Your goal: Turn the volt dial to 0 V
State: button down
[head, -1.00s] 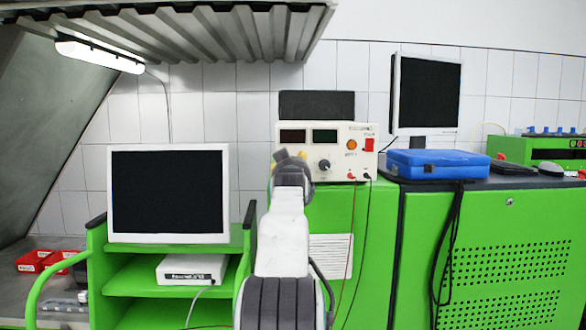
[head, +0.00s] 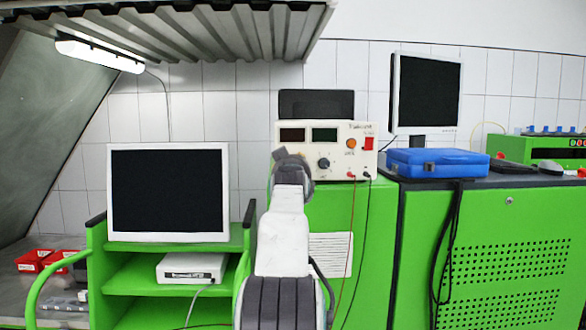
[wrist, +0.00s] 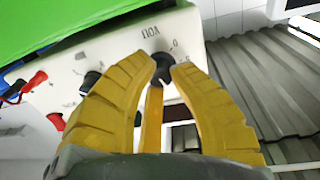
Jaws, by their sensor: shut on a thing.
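The volt dial (wrist: 162,66) is a dark round knob on the white face of the power supply (wrist: 118,58), beside the printed word VOLT. In the wrist view the face appears turned over. My gripper (wrist: 163,69) has its yellow fingers shut on the volt dial, one on each side. The dial's pointer is hidden, so I cannot tell its setting. In the head view the power supply (head: 345,133) stands on a green cabinet, and my grey wrist hides the volt dial.
A second dark dial (head: 324,163) sits right of my gripper, with an orange lamp (head: 351,143) and a red switch (head: 369,144) beyond it. Red and black leads hang below. A white monitor (head: 168,192) stands to the left; a blue case (head: 437,162) lies to the right.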

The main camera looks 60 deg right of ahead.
jog(key=n+b, duration=0.1)
jog(key=n, duration=0.3)
jog(key=shift+f, duration=0.1)
jog(key=shift+w, duration=0.1)
jog(key=c, duration=1.2)
grip_release()
jog(key=shift+w, duration=0.1)
jog(key=shift+c, duration=0.2)
jog(key=shift+o, duration=0.9)
jog(key=v, duration=1.2)
jog(key=shift+f, duration=0.2)
